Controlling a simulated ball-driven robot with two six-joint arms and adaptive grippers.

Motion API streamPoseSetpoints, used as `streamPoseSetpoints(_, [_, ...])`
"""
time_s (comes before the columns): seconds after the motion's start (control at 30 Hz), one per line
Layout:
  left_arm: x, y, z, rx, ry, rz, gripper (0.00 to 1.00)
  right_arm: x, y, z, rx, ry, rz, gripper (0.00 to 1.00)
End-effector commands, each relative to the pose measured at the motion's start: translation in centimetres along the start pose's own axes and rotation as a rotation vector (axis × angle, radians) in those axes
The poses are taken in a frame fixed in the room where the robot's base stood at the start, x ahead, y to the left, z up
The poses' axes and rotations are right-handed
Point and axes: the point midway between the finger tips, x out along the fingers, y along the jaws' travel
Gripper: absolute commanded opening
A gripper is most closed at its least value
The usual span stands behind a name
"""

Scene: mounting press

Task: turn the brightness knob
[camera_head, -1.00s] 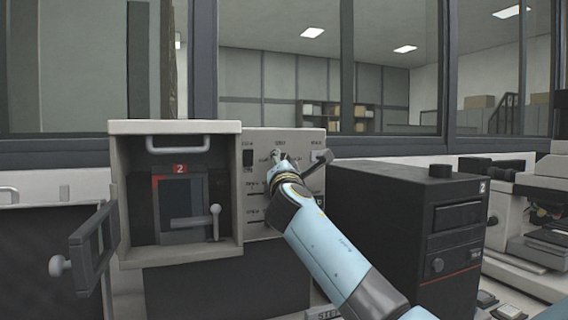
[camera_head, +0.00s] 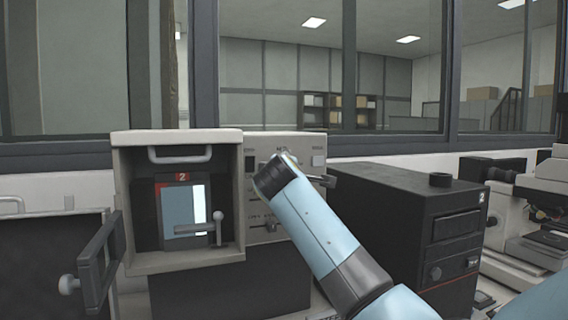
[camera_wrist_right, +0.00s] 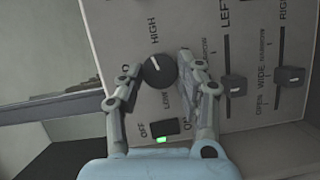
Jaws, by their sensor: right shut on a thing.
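The black round brightness knob (camera_wrist_right: 157,73) sits on the pale control panel in the right wrist view, between the words LOW and HIGH. A white pointer mark shows on its face. My right gripper (camera_wrist_right: 161,67) is shut on the knob, one fingertip on each side of it. In the head view my blue right arm reaches the panel (camera_head: 256,207) and mostly hides the gripper and the knob. My left gripper is not in view.
A switch with a green light (camera_wrist_right: 165,128) is below the knob. Slider knobs (camera_wrist_right: 233,84) stand to its right. An open chamber (camera_head: 184,138) with a lit screen (camera_head: 177,209) is left of the panel. A black unit (camera_head: 385,200) stands to the right.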

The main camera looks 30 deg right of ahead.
Motion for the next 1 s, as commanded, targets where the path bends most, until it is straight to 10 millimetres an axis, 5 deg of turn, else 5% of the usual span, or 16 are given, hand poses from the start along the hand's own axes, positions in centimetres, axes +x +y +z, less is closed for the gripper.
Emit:
streamPoseSetpoints(0.77, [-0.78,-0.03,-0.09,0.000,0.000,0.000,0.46,0.00,-0.28,0.09,0.104,-0.002,-0.050,0.04])
streamPoseSetpoints(0.8, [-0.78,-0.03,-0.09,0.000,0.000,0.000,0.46,0.00,-0.28,0.09,0.104,-0.002,-0.050,0.37])
streamPoseSetpoints(1.0, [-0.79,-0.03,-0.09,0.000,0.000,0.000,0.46,0.00,-0.16,0.07,0.104,-0.001,-0.047,0.59])
